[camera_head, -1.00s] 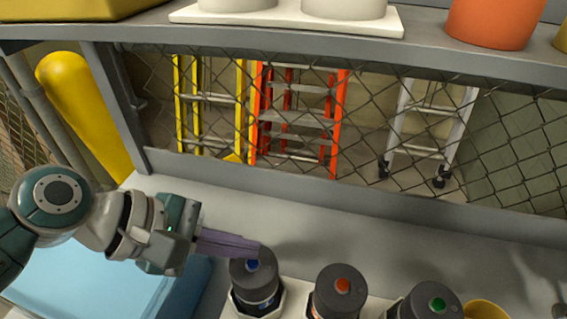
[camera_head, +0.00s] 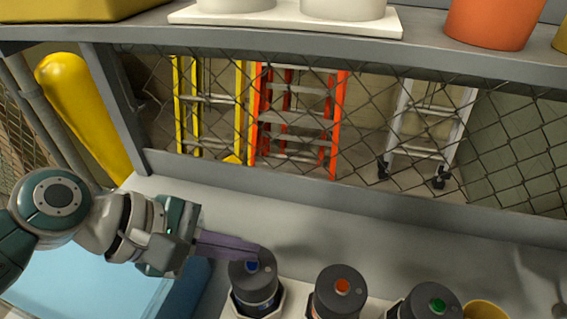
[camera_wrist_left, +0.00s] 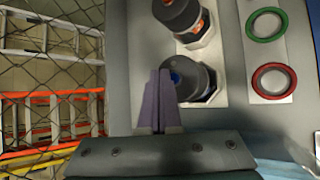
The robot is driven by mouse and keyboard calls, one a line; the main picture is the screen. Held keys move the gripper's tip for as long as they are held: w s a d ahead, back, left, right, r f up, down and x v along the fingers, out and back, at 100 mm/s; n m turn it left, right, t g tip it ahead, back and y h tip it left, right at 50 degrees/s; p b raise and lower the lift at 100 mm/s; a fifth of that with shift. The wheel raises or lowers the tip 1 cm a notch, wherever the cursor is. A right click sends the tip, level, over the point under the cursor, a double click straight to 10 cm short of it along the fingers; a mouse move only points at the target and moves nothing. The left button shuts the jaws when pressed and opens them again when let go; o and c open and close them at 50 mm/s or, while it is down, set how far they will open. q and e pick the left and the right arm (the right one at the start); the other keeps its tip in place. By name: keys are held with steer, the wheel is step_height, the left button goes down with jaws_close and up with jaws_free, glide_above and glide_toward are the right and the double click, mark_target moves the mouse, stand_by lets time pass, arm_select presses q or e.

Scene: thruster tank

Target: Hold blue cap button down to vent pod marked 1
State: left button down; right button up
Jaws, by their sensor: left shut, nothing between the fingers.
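The pod with the blue cap button (camera_head: 251,267) stands in a white holder at the bottom middle of the head view. It is dark grey with a blue band; any number on it is too small to read. My left gripper (camera_head: 255,250) is shut and empty, its purple fingertips at the far edge of the cap beside the blue button. In the left wrist view the fingers (camera_wrist_left: 159,75) partly cover the blue button (camera_wrist_left: 175,78). I cannot tell whether they touch it. My right gripper is not in view.
A pod with an orange button (camera_head: 342,286) and one with a green button (camera_head: 437,304) stand to the right, near a yellow cup (camera_head: 485,310). A blue bin (camera_head: 90,280) lies below my left arm. A shelf (camera_head: 300,45) and mesh fence close off the back.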

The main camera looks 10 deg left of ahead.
arm_select(q)
steer(key=shift+f, duration=0.3)
steer(key=shift+f+b, duration=0.4)
steer(key=shift+f, duration=0.1)
stand_by(0.5)
steer(key=shift+r, duration=0.1)
stand_by(3.1)
steer(key=shift+r+p, duration=0.85)
steer(key=shift+p, duration=0.2)
step_height(320, 180, up, 5)
steer(key=p, duration=0.5)
